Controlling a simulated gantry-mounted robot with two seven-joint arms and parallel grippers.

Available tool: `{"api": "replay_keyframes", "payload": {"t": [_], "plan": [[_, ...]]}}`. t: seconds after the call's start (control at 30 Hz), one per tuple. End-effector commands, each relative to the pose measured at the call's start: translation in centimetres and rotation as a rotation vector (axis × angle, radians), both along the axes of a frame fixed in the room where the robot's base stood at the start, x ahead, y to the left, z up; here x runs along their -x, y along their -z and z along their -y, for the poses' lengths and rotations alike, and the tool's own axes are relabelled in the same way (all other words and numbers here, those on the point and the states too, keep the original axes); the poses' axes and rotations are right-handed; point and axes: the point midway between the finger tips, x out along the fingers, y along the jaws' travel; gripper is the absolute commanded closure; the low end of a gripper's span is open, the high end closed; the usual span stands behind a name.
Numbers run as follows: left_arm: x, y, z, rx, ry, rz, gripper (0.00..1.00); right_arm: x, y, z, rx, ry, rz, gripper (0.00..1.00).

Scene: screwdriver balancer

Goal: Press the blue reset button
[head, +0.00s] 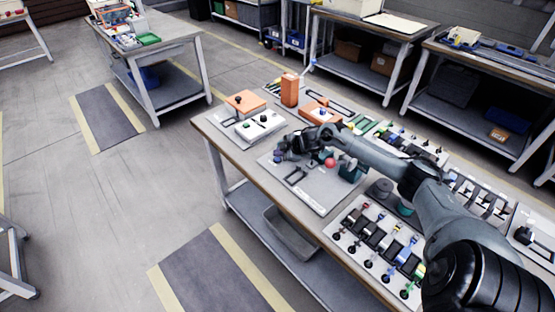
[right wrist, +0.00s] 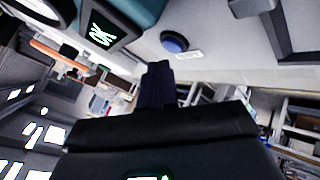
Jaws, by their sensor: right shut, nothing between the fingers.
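The blue reset button (right wrist: 174,42) is a round blue cap in a dark ring, with a small white label beside it, in the upper middle of the right wrist view. It sits on a light grey panel (right wrist: 225,45), and the panel also shows in the head view (head: 312,197). My right gripper (head: 285,148) is over the far left part of this panel. Its closed dark fingers (right wrist: 158,85) show below the button in the wrist view, with a visible gap in the picture. In the head view the gripper partly hides the button area. My left gripper is out of view.
A red ball-shaped knob (head: 330,163) and a dark handle (head: 296,175) are on the same panel. A white box with knobs (head: 258,126) and an orange block (head: 290,90) stand behind. A board of coloured switches (head: 375,235) lies in front. Floor left of the bench is open.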

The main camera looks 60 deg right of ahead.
Motion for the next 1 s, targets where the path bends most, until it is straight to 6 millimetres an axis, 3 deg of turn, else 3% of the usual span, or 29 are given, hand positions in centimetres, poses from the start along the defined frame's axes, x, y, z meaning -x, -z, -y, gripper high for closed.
{"api": "replay_keyframes", "payload": {"t": [1.0], "plan": [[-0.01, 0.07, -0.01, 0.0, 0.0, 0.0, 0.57, 0.0, 1.1, -0.03, 0.0, 0.0, 0.0, 1.0]]}}
